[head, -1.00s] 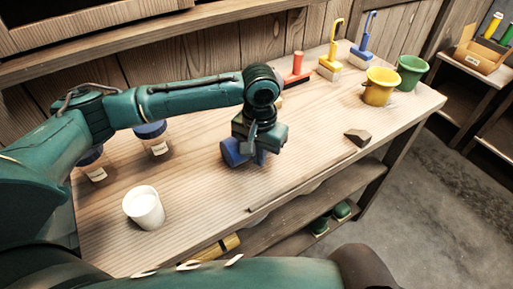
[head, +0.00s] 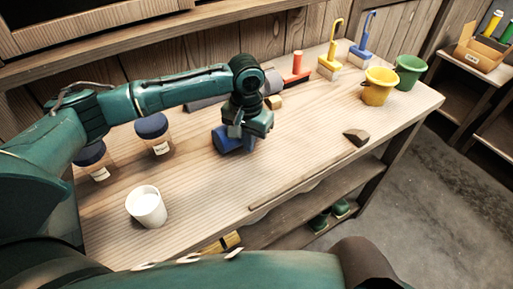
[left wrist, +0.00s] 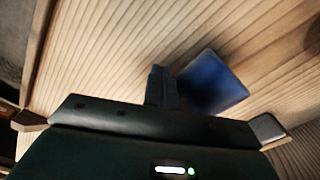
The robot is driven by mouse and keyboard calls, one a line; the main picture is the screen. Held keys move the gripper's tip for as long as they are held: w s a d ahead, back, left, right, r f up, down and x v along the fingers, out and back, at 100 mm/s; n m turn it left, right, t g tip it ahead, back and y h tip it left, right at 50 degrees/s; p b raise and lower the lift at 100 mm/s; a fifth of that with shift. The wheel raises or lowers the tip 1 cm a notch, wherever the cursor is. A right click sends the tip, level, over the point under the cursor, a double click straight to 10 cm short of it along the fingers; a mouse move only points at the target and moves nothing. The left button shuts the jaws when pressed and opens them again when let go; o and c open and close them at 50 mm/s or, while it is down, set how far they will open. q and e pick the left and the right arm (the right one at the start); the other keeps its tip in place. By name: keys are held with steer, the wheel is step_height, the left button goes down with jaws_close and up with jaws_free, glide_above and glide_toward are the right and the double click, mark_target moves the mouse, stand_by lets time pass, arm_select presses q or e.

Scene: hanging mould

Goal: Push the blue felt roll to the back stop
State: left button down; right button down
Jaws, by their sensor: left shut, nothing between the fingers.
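The blue felt roll (head: 226,141) lies on the wooden workbench (head: 312,150), just below my left gripper in the head view. My left gripper (head: 240,132) is shut and empty, with its fingers pointing down close beside the roll. In the left wrist view the shut fingers (left wrist: 161,86) show just left of the roll (left wrist: 215,82); I cannot tell whether they touch it. A long grey piece (head: 205,103) lies toward the back of the bench, partly hidden by my left arm; I cannot tell if it is the back stop. My right gripper is not in view.
A small wooden block (head: 274,102) lies near the grey piece. A red-based tool (head: 297,78), yellow (head: 379,88) and green (head: 409,71) buckets stand farther right. Blue-lidded jars (head: 153,135) and a white cup (head: 147,206) stand left.

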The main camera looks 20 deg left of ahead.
arm_select(q)
steer(key=shift+w+a+p, duration=0.15)
steer(key=shift+w+a, duration=0.35)
steer(key=shift+a, duration=0.2)
steer(key=shift+w+a+p, duration=0.15)
steer(key=shift+w+a, duration=0.35)
steer(key=shift+a, duration=0.2)
steer(key=shift+w+a, duration=0.85)
steer(key=shift+a, duration=0.25)
steer(key=shift+w+a, duration=0.85)
steer(key=shift+a, duration=0.2)
steer(key=shift+w+a, duration=1.15)
steer(key=shift+a, duration=0.3)
steer(key=shift+w+a+r+b, duration=0.25)
steer(key=shift+w+a+b, duration=0.15)
steer(key=shift+a, duration=0.3)
steer(key=shift+w+a, duration=0.2)
steer(key=shift+s+d+f, duration=0.1)
steer(key=shift+s, duration=0.05)
